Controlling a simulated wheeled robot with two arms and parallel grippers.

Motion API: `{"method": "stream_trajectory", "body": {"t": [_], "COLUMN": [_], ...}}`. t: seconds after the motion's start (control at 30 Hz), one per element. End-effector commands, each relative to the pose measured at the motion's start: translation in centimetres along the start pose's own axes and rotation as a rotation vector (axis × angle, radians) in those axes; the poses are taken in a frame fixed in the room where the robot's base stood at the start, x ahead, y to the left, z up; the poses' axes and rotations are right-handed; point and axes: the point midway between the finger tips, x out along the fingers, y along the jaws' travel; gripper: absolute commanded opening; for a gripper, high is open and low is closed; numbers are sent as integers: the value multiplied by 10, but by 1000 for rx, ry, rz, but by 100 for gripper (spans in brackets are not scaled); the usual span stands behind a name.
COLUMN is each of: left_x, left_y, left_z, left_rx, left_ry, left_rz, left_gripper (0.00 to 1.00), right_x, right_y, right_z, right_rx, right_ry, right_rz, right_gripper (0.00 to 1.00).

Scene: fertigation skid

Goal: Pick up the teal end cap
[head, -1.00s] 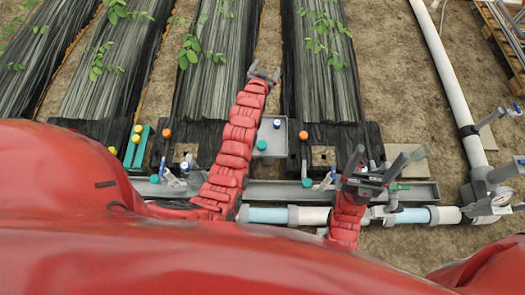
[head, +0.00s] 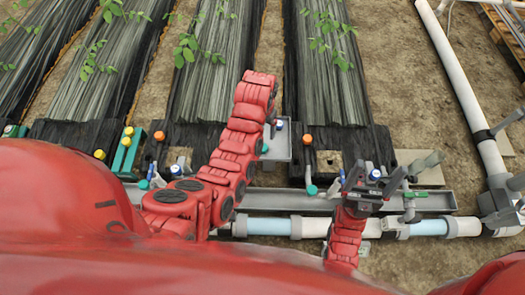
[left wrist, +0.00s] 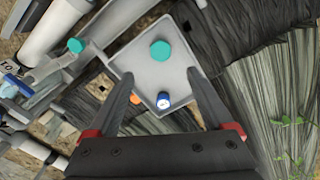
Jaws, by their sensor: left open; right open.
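The teal end cap (left wrist: 161,50) sits in a grey tray (left wrist: 127,62) in the left wrist view, with a white-and-blue cap (left wrist: 163,101) beside it. In the head view the teal cap (head: 265,148) shows only partly at the tray's left, behind my left arm. My left gripper (left wrist: 160,78) is open over the tray, its fingers spread to both sides. The teal cap appears just beyond the fingertips, not between gripped jaws. My left gripper is hidden by its arm in the head view. My right gripper (head: 374,176) is open above the pipe.
A teal fitting (head: 311,190) stands at the grey trough (head: 285,202), and an orange cap (head: 306,139) is right of the tray. A teal block with yellow caps (head: 121,158) is at left. The pipe (head: 270,227) runs along the front.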

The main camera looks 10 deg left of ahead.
Motion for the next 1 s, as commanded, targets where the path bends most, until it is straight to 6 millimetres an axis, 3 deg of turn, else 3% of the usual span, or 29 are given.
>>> {"method": "stream_trajectory", "body": {"t": [0.1,0.23,0.57,0.83,1.0], "left_x": [31,54,76,114,118], "left_y": [0,0,-1,-2,-2], "left_z": [0,-1,-3,-8,-8], "left_rx": [0,-1,-2,-2,-2], "left_ry": [-2,1,4,3,7], "left_rz": [1,0,-1,-2,-3], "left_gripper": [85,85,85,85,85], "right_x": [-9,-15,-22,-39,-39], "right_y": [0,-1,-1,-2,-2], "right_z": [2,2,4,7,6], "right_rx": [0,0,0,0,0], "right_ry": [0,0,0,0,0], "right_rz": [0,0,0,0,0], "right_gripper": [86,86,86,86,86]}}
